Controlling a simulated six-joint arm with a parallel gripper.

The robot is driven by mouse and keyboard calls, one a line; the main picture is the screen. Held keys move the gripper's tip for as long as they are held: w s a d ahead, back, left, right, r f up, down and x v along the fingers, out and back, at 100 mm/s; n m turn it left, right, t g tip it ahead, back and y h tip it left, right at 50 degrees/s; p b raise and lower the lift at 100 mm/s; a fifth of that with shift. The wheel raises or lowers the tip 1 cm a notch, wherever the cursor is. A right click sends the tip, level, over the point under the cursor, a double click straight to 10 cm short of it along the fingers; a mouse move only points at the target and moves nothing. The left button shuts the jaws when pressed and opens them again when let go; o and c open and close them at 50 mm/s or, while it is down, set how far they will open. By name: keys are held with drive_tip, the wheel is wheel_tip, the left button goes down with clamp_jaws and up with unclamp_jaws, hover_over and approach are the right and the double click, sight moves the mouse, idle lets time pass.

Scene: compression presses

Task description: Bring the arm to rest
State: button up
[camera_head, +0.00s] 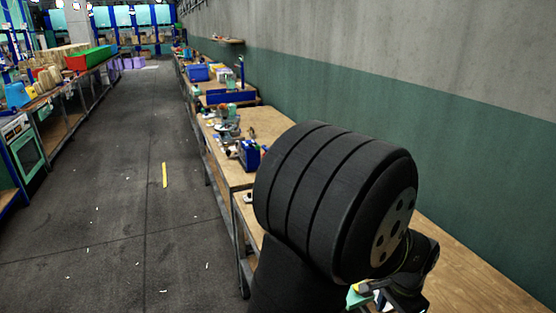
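A large black ribbed cylinder with a pale round plate pierced by holes fills the lower right of the head view; it looks like a close part of my own arm. Beyond its plate end, at the bottom edge, a dark curved part and small green and white pieces show, which seem to be my gripper (378,295). It is partly hidden and cut off by the frame, so I cannot make out its fingers or anything held.
A wooden workbench (470,262) runs along the grey and green wall (480,165). A blue device (249,154) and small tools lie farther along. The floor aisle (120,200) to the left is open, with a yellow strip (165,175). Shelves with bins (90,58) stand far left.

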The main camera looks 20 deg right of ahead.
wheel_tip(320, 180, down, 10)
drive_tip(key=shift+w+a+r, duration=0.1)
drive_tip(key=shift+a, duration=0.05)
drive_tip(key=shift+r, duration=0.65)
drive_tip(key=shift+f, duration=0.5)
drive_tip(key=shift+r, duration=0.25)
wheel_tip(320, 180, up, 9)
drive_tip(key=s+d, duration=0.6)
drive_tip(key=shift+f, duration=0.2)
